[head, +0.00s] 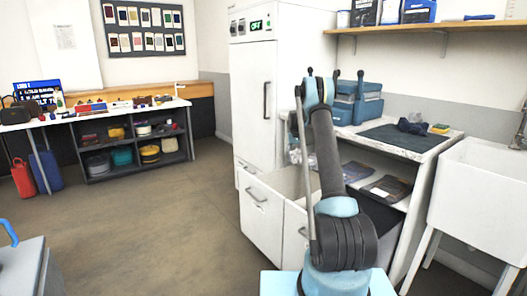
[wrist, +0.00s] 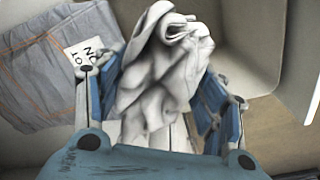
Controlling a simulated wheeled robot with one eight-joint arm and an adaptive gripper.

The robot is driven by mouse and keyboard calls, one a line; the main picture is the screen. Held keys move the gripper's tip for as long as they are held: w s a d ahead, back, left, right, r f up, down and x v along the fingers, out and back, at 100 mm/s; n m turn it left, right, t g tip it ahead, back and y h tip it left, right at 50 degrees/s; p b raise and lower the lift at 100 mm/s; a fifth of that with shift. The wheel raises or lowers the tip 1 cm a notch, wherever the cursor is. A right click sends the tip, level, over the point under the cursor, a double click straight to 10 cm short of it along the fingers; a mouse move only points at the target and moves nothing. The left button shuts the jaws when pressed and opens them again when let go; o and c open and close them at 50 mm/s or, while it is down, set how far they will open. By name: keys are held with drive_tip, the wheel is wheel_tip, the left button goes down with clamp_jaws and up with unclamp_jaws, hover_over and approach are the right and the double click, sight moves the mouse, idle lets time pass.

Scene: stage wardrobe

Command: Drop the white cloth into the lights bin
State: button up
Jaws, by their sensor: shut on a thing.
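The white cloth (wrist: 165,65) is bunched and creased between the two blue fingers of my gripper (wrist: 162,95) in the wrist view. My gripper is shut on it, and the cloth hides most of the space between the fingers. Below lies a pale open bin (wrist: 255,40), its inner walls showing. In the head view, two white pull-out bins (head: 262,215) stand open at the foot of the tall white cabinet, and my arm reaches over them. My gripper is mostly hidden there behind the arm. I cannot read which bin is for lights.
Grey fabric with orange stitching (wrist: 40,75) and a white label (wrist: 88,50) lies at the left in the wrist view. The head view shows a counter (head: 405,140) with blue cases at right, a white sink (head: 480,190), and clear floor (head: 170,215) at left.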

drive_tip(key=o, duration=0.8)
drive_tip(key=shift+o, duration=0.2)
drive_tip(key=shift+r, duration=0.15)
drive_tip(key=r, duration=1.1)
drive_tip(key=shift+a, duration=0.25)
drive_tip(key=shift+r, duration=0.3)
